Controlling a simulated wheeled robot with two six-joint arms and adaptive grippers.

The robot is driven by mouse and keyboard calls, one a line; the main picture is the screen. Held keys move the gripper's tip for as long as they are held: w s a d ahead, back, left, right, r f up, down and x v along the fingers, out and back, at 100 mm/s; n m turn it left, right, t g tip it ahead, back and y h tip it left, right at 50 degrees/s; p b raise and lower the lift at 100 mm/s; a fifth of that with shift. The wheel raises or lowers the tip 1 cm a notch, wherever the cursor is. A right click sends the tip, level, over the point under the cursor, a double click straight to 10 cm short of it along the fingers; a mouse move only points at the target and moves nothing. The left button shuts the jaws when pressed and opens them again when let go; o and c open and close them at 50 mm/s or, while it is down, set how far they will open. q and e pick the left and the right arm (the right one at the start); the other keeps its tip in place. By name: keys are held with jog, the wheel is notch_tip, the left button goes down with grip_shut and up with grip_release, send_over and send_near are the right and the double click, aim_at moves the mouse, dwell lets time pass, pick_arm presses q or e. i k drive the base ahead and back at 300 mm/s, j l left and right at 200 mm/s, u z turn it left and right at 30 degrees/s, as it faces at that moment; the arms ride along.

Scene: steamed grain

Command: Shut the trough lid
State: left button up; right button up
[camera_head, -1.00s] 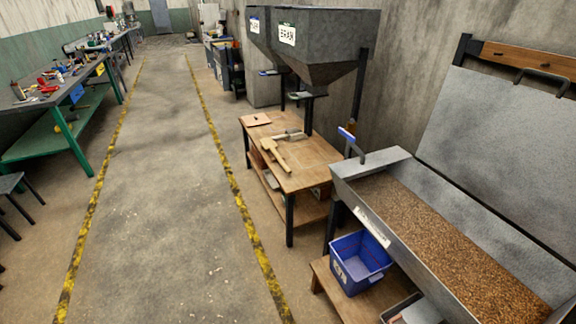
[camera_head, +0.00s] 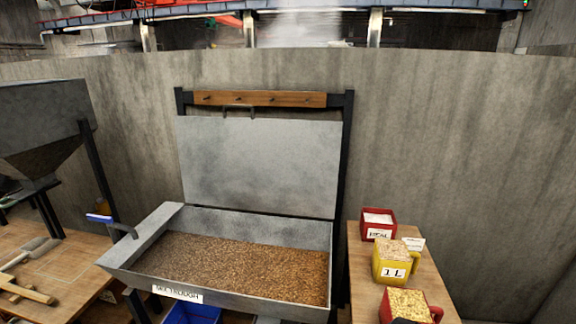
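The metal trough (camera_head: 245,299) stands in the middle of the head view, filled with brown grain (camera_head: 235,266). Its grey lid (camera_head: 260,165) is raised upright at the back, leaning near the wooden rail behind it. A dark handle (camera_head: 238,110) shows at the lid's top edge, left of its middle. A label is on the trough's front wall. Neither of my grippers is in view.
A wooden rail with pegs (camera_head: 262,99) is behind the lid. A blue-handled lever (camera_head: 100,218) sticks out at the trough's left. A table (camera_head: 360,275) at right holds red (camera_head: 378,223) and yellow (camera_head: 391,262) containers. A hopper (camera_head: 45,125) and wooden bench (camera_head: 75,262) are at left.

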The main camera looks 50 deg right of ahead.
aim_at(272, 166)
jog(key=z, duration=1.65)
